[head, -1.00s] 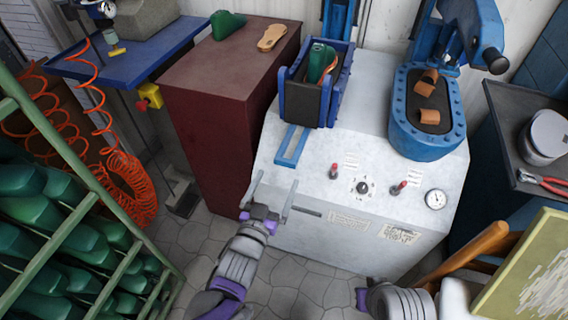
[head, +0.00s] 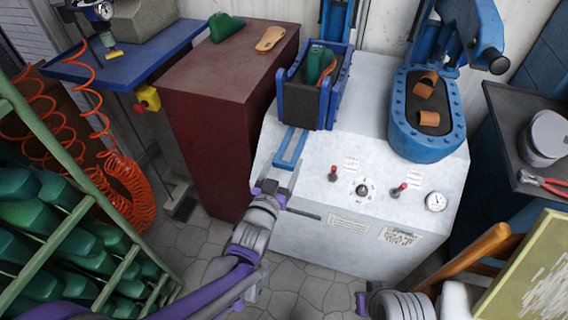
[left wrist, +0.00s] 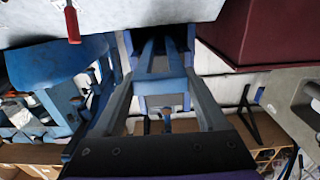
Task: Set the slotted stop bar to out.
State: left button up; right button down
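The slotted stop bar (head: 289,148) is a flat blue bar with a long slot. It sticks out toward me from the foot of the blue holder, over the white machine's sloped front. My left gripper (head: 277,178) is at its near end, with one finger on each side. In the left wrist view the bar (left wrist: 162,86) lies between the two spread grey fingers (left wrist: 160,98). The gripper is open; I cannot tell whether either finger touches the bar. My right gripper (head: 361,301) shows only partly at the bottom edge.
The blue holder (head: 296,102) holds a green last with a sandal. The white machine (head: 330,228) has red-tipped levers (head: 401,188), a dial and a gauge (head: 436,201). A dark red cabinet (head: 205,150) stands to the left, a blue press (head: 426,148) to the right.

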pick_arm(q)
grip_shut()
jog(key=v, duration=0.9)
jog(key=shift+s, duration=0.15)
jog(key=o, duration=0.6)
grip_release()
jog(key=shift+a, duration=0.1)
jog(key=shift+s, duration=0.1)
